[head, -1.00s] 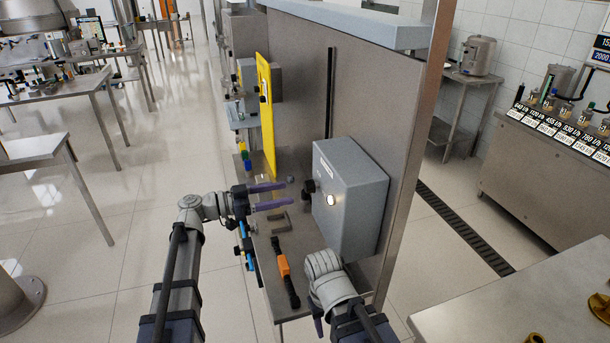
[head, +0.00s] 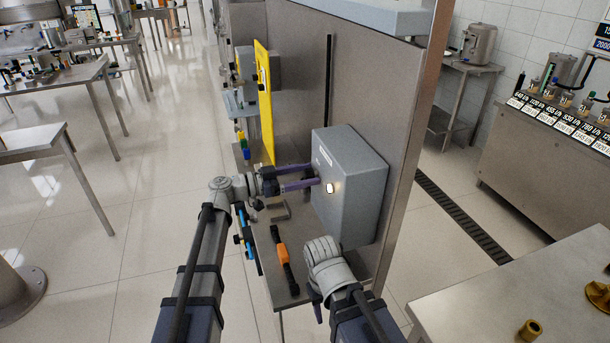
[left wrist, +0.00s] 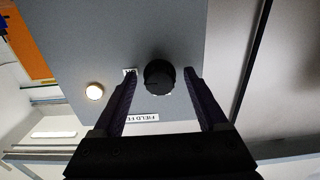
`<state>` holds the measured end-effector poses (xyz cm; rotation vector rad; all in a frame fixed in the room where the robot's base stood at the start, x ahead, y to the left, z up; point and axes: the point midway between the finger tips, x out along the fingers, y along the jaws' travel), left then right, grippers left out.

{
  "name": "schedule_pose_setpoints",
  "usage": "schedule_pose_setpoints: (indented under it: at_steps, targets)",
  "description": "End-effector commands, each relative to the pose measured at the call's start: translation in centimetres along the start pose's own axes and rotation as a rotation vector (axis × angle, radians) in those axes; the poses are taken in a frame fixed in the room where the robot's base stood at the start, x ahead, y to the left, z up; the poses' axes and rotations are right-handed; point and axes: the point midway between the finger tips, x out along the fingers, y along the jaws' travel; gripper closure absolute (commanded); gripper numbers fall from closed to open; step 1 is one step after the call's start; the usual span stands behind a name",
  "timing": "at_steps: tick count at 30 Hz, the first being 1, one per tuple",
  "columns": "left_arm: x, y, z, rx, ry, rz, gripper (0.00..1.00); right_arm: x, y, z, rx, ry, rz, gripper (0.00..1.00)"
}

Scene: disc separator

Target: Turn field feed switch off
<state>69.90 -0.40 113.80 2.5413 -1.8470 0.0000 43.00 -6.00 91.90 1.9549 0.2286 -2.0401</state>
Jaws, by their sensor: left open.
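The field feed switch is a round black knob (left wrist: 159,77) on the front of a grey box (head: 352,190). My left gripper (head: 312,178) is open at the box front. In the left wrist view its two fingers (left wrist: 160,92) stand on either side of the knob, with a small gap on each side. In the head view the fingers hide the knob. A lit round lamp (left wrist: 94,91) and a partly covered label reading "FIELD F…" (left wrist: 143,118) are on the same face. My right arm shows below the box; its fingers are mostly hidden.
Below the box, a steel shelf (head: 262,232) holds an orange-and-black tool (head: 284,258) and a small metal bracket (head: 279,210). A yellow panel (head: 265,100) stands on the wall farther back.

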Motion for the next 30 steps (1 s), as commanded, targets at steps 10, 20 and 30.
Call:
schedule_pose_setpoints:
  at_steps: [10, 20, 30]
  targets:
    - [-0.01, 0.00, 0.00, 0.000, 0.000, 0.000, 0.40, 0.00, 0.00, 0.00, 0.000, 0.000, 0.000, 0.50]
    - [-0.03, 0.00, 0.00, 0.000, 0.000, 0.000, 0.77, 0.00, 0.00, 0.00, 0.000, 0.000, 0.000, 0.50]
    - [-0.03, 0.00, 0.01, 0.000, 0.000, 0.000, 1.00, 0.00, 0.00, 0.00, 0.000, 0.000, 0.000, 0.50]
